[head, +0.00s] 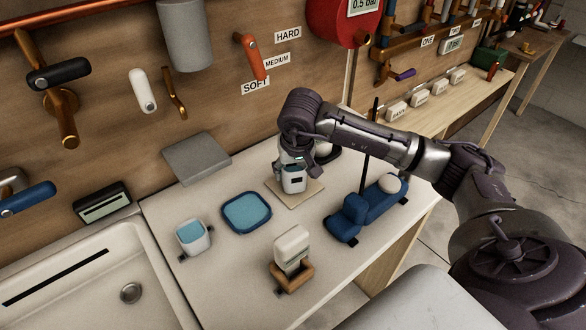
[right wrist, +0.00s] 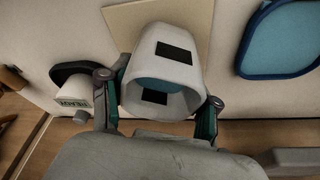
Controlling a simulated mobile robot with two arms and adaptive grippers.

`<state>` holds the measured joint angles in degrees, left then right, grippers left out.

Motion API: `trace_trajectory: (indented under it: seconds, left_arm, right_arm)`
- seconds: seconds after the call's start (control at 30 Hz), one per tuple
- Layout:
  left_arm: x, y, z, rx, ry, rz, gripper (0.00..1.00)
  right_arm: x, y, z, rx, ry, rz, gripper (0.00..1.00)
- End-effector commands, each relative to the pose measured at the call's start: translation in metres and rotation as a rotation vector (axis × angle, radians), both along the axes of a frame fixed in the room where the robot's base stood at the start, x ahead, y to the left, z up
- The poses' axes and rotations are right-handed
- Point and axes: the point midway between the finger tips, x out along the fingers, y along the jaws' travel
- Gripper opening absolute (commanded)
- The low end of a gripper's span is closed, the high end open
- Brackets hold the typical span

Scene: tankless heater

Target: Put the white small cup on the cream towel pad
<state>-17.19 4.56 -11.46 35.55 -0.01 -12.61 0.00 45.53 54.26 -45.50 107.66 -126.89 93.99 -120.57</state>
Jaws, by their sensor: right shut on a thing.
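The white small cup (head: 293,180) has dark rectangular patches and is upright in my right gripper (head: 294,160). In the right wrist view the white small cup (right wrist: 150,101) sits between the two fingers of my right gripper (right wrist: 160,98), which is shut on it. The cream towel pad (head: 294,201) lies flat on the counter under the cup. The pad also shows behind the cup in the right wrist view (right wrist: 120,25). I cannot tell whether the cup's base touches the pad. My left gripper is not in view.
A blue tray (head: 246,212) and another pale cup with a blue top (head: 193,238) stand left of the pad. A wooden holder (head: 291,278) with a pale block is in front. A blue object (head: 352,215) is at right. A sink (head: 90,270) is at far left.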

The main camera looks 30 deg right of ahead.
Motion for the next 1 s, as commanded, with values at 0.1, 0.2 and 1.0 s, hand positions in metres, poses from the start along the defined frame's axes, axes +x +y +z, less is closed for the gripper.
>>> trace_trajectory:
  seconds: [0.1, 0.2, 1.0]
  left_arm:
    - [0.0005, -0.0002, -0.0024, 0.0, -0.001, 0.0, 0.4]
    - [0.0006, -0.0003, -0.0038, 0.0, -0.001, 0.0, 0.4]
    - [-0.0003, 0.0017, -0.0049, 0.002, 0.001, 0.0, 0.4]
  right_arm:
    - [0.0001, -0.0001, -0.0025, 0.0, 0.0, 0.0, 0.32]
    - [0.0, -0.0001, -0.004, 0.0, 0.0, 0.0, 0.32]
    - [-0.0002, 0.0001, -0.004, 0.0, 0.0, 0.0, 0.91]
